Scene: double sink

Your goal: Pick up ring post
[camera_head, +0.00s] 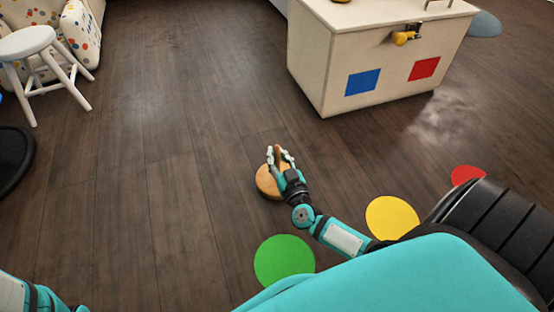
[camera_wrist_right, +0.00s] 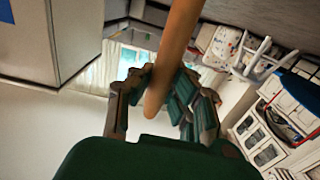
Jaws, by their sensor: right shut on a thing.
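The ring post is light wood, with a round base (camera_head: 266,184) and an upright peg, in the middle of the head view. My right gripper (camera_head: 279,158) is around the peg, above the base. In the right wrist view the wooden peg (camera_wrist_right: 178,45) passes between the fingers of my right gripper (camera_wrist_right: 158,88), which are shut on it. The base is partly hidden behind the gripper in the head view. I cannot tell whether it touches the floor. Only a bit of my left arm shows at the lower left of the head view; its gripper is out of sight.
A cream chest (camera_head: 325,70) with blue and red squares stands beyond, to the right. Green (camera_head: 284,260), yellow (camera_head: 391,217) and red (camera_head: 467,175) discs lie on the floor nearer me. A white stool (camera_head: 28,42) stands far left. The wooden floor left of the post is clear.

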